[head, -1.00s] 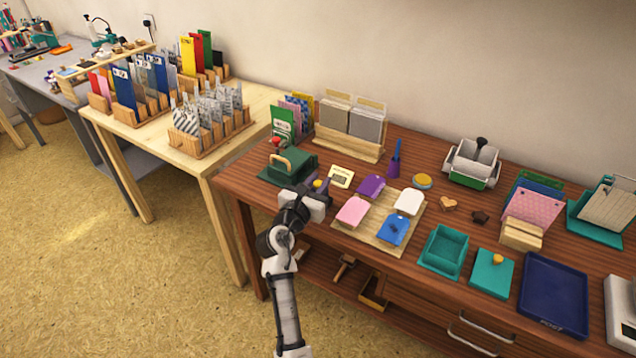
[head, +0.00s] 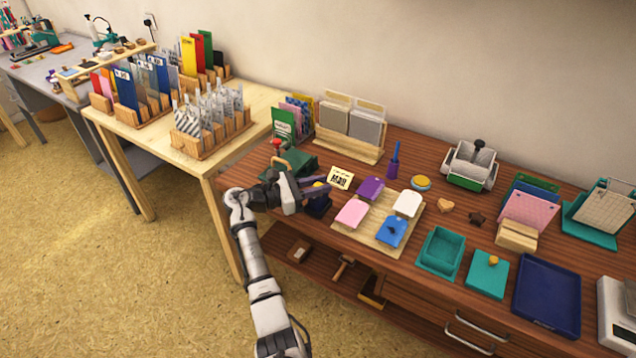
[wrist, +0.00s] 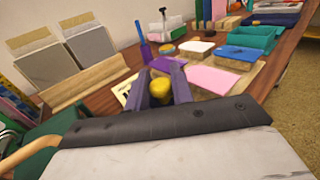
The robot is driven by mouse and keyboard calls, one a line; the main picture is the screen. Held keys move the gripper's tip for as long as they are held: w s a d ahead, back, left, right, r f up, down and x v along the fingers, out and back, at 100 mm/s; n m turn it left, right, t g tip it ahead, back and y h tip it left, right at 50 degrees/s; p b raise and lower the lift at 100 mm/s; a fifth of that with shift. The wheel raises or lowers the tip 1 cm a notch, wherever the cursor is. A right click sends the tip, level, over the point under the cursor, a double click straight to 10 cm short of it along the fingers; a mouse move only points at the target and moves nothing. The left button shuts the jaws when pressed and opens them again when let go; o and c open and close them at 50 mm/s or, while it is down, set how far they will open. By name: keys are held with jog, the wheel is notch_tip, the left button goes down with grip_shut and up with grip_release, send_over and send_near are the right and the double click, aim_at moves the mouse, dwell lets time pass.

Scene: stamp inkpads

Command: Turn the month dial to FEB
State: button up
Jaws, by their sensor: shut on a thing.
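The month dial's yellow knob (wrist: 160,89) sits between the two purple fingers of my gripper (wrist: 162,88) in the wrist view, and the fingers are shut on it. In the head view the gripper (head: 316,187) reaches in from the left, low at the table's front edge. The knob's dark blue base (head: 319,206) shows below the fingers. A cream card (head: 341,178) stands just behind the dial with large dark letters, which look like MAR or MAIL. Its face is mostly hidden by the fingers in the wrist view.
A green block with a wooden handle (head: 297,159) stands close behind my gripper. Right of the dial, a wooden board (head: 371,241) carries pink, purple, white and blue pads. A wooden rack of grey cards (head: 349,148) stands behind. Open floor lies in front of the table.

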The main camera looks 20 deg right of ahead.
jog(key=shift+m+g, duration=1.2)
jog(key=shift+g, duration=0.6)
jog(key=shift+g+y, duration=0.3)
jog(key=o, duration=0.9)
jog(key=b+v, duration=0.3)
jog(key=v, duration=1)
jog(key=shift+w+a+b, duration=0.1)
jog(key=shift+a+b, duration=0.25)
jog(key=shift+b, duration=0.05)
